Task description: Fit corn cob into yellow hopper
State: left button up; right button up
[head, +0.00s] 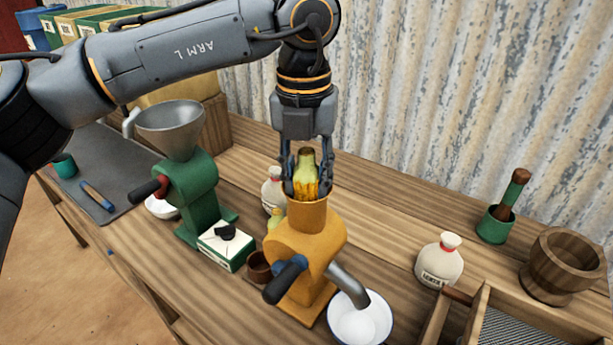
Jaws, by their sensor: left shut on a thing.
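The yellow hopper (307,214) is the round open top of a yellow hand mill (305,255) standing on the wooden bench. My left gripper (307,185) points down over it from above. It is shut on the corn cob (307,172), which is yellow below with a paler green upper part. The cob stands roughly upright at the hopper mouth. The hopper's near wall and the fingers hide the cob's lower end, so I cannot tell how deep it sits. My right gripper is not in view.
A green mill with a grey funnel (172,122) stands to the left. A white bowl (360,320) sits under the yellow mill's spout. A white sack (440,260), wooden mortar (565,262) and green cup with a pestle (496,225) stand right. A corrugated wall closes the back.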

pick_arm(q)
jog(key=shift+s+f, duration=0.25)
jog(key=shift+f, duration=0.55)
jog(key=o, duration=1.1)
jog(key=shift+o, duration=0.8)
jog(key=shift+d, duration=0.15)
jog(key=shift+w, duration=0.15)
jog(key=o, duration=0.6)
jog(key=shift+o, duration=1.1)
jog(key=shift+a+r, duration=0.1)
jog(key=shift+a, duration=0.1)
jog(key=shift+a+r, duration=0.1)
jog(key=shift+w, duration=0.1)
